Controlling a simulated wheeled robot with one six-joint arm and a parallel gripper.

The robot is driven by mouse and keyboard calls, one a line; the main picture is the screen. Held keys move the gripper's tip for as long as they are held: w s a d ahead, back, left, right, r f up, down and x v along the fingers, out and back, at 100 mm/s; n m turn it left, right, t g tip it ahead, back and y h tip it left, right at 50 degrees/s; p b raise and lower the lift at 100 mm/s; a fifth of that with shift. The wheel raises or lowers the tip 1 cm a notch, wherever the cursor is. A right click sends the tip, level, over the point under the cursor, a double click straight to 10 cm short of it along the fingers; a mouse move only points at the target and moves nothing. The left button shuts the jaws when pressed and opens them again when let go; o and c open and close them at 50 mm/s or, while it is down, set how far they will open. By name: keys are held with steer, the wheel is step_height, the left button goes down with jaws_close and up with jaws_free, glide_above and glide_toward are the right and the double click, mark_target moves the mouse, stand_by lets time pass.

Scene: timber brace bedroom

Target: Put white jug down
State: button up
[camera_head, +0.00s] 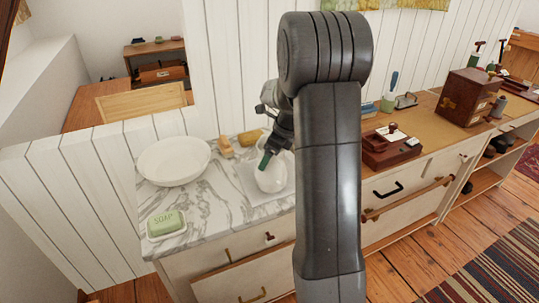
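The white jug (271,179) is upright at the right part of the marble counter, over a pale square tray or mat (287,193). It is partly hidden by my gripper and arm. I cannot tell whether its base touches the surface below. My gripper (265,160) reaches down to the jug's upper part from above. One green-tipped finger shows against the jug's side, and the other is hidden. Whether the fingers press on the jug is not visible.
A wide white basin (173,161) stands at the counter's back left. A green soap on a dish (166,224) lies at the front left. A tan block (226,146) and a yellow item (250,138) sit behind the jug. The marble (210,200) between soap and jug is clear.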

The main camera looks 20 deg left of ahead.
steer(key=shift+f, duration=0.15)
steer(key=shift+s+d+f, duration=0.2)
steer(key=shift+s+f, duration=0.1)
steer(key=shift+f, duration=0.3)
steer(key=o, duration=2)
steer(key=shift+f, duration=0.15)
steer(key=shift+w+r, duration=0.1)
steer(key=shift+r, duration=0.3)
steer(key=v, duration=1.2)
steer(key=shift+w+a+r, duration=0.15)
steer(key=shift+a+r, duration=0.1)
steer(key=shift+r, duration=0.25)
